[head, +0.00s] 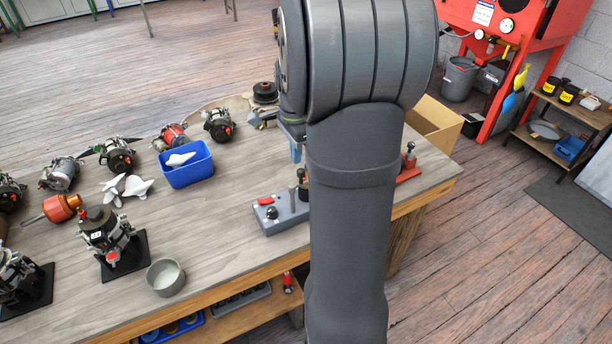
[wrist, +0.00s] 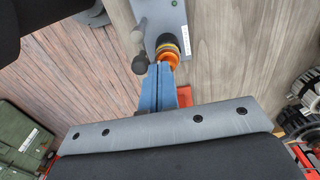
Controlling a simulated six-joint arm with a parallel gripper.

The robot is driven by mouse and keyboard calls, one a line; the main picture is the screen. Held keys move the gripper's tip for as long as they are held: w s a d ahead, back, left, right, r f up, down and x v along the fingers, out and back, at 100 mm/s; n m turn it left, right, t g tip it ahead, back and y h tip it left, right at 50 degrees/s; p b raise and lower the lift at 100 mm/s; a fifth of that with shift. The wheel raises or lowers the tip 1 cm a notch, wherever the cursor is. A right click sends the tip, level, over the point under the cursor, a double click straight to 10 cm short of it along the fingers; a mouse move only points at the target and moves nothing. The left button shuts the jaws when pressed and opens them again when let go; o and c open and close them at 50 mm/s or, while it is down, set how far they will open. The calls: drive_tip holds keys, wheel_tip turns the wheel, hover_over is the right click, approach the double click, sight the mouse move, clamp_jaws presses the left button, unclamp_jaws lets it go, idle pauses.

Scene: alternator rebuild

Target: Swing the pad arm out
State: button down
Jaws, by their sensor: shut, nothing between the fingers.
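The grey fixture plate (head: 292,212) lies on the bench, with a red part (head: 265,200) and a dark round knob (head: 271,213) on it. The wrist view shows part of this plate (wrist: 172,18), a stack of dark, yellow and orange discs (wrist: 168,50), and a lever ending in a dark knob (wrist: 140,64). I cannot tell for certain which part is the pad arm. My gripper (wrist: 166,66) has its blue fingers together and empty. Their tips are close to the disc stack and right of the knob; contact is unclear.
A red fixture (head: 408,175) with a black-topped post stands at the bench's right end. A blue bin (head: 188,165) with a white piece, a grey bowl (head: 166,277) and several alternators occupy the left. Bare bench lies between bowl and plate. A cardboard box (head: 435,122) stands beyond the bench.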

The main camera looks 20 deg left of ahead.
drive_tip(key=shift+f, duration=0.1)
drive_tip(key=shift+f, duration=1.9)
drive_tip(key=shift+d, duration=0.2)
drive_tip(key=shift+s+d, duration=0.15)
drive_tip(key=shift+d, duration=0.5)
drive_tip(key=shift+s+d, duration=0.25)
drive_tip(key=shift+d, duration=0.05)
drive_tip(key=shift+s+d, duration=0.1)
drive_tip(key=shift+d, duration=0.05)
